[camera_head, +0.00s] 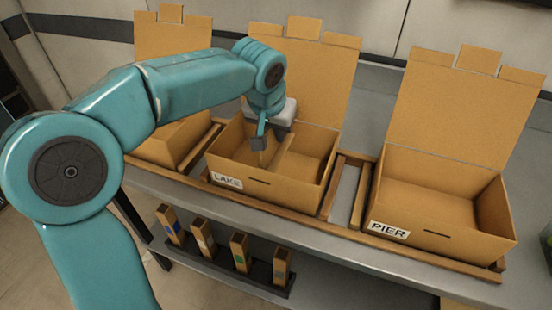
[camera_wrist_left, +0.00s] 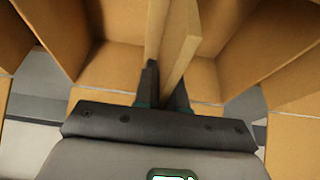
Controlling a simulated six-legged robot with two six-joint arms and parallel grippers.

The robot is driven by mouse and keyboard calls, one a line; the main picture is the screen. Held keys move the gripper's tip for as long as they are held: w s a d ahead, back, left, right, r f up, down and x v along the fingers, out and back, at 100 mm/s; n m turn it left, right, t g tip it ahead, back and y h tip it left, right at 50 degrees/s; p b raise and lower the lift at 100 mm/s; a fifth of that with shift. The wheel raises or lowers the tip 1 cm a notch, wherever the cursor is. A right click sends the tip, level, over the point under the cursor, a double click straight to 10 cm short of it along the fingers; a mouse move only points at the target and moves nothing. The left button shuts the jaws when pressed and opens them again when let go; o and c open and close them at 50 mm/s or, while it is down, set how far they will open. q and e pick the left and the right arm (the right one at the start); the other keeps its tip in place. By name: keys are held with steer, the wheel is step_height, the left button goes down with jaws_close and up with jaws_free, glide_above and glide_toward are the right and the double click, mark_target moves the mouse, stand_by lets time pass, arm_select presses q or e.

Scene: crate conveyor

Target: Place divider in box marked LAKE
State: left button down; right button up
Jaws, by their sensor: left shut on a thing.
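The box marked LAKE (camera_head: 262,189) stands open on the bench, lid raised behind it, its label on the front left. My left gripper (camera_head: 265,147) reaches down into it and is shut on the cardboard divider (camera_head: 283,150), a thin upright panel inside the box. In the left wrist view the divider (camera_wrist_left: 181,52) rises between the two dark fingers (camera_wrist_left: 162,92), with box walls on both sides. The divider's lower edge is hidden, so I cannot tell whether it touches the floor. My right gripper is out of view.
An open box marked PIER (camera_head: 440,238) stands to the right, and another open box (camera_head: 165,138) to the left, partly behind my arm. Wooden rails (camera_head: 336,186) separate the boxes. A dark rack (camera_head: 226,269) with several small wooden blocks sits below the bench front.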

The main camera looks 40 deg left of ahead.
mark_target(269, 131)
arm_select(q)
step_height(269, 131, down, 7)
steer(key=shift+r+b, duration=0.15)
steer(key=shift+b, duration=0.3)
steer(key=c, duration=1.2)
jaws_free()
steer(key=shift+r, duration=0.2)
steer(key=p+v, duration=0.1)
steer(key=v, duration=1)
steer(key=shift+s+r+p, duration=0.25)
steer(key=shift+r+p, duration=0.05)
steer(key=shift+r, duration=0.05)
